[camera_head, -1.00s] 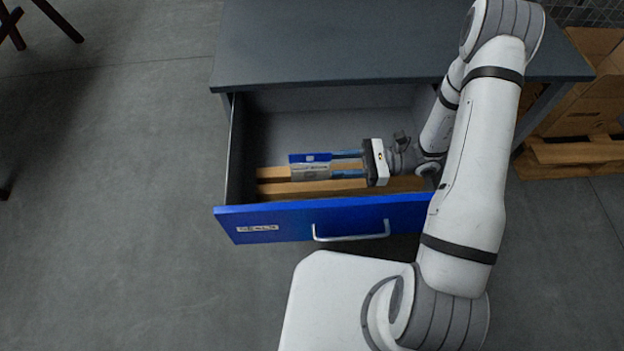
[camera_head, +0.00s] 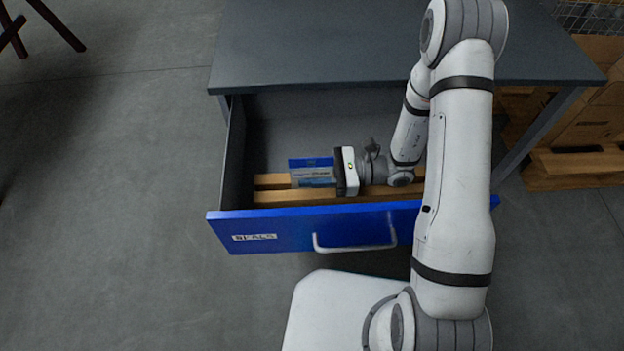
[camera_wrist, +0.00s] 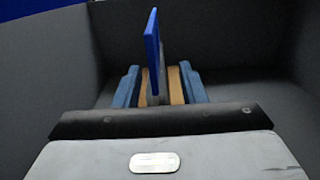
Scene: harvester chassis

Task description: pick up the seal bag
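The seal bag (camera_head: 312,178), a flat packet with a blue top and a pale printed lower part, stands upright at the wooden strips in the open drawer. My gripper (camera_wrist: 159,68) lies low in the drawer, reaching left, with its white body close to the bag's right edge in the head view. In the wrist view the bag (camera_wrist: 152,45) shows edge-on as a blue sheet between the two blue fingers. The fingers are apart, with gaps on both sides of the bag. In the head view the fingers are mostly hidden.
The drawer's blue front (camera_head: 285,229) with its silver handle (camera_head: 355,246) stands near my base. The dark cabinet top (camera_head: 320,50) overhangs the drawer's back. Wooden strips (camera_head: 270,197) run along the drawer floor. Wooden pallets or boxes (camera_head: 580,165) stand at the right.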

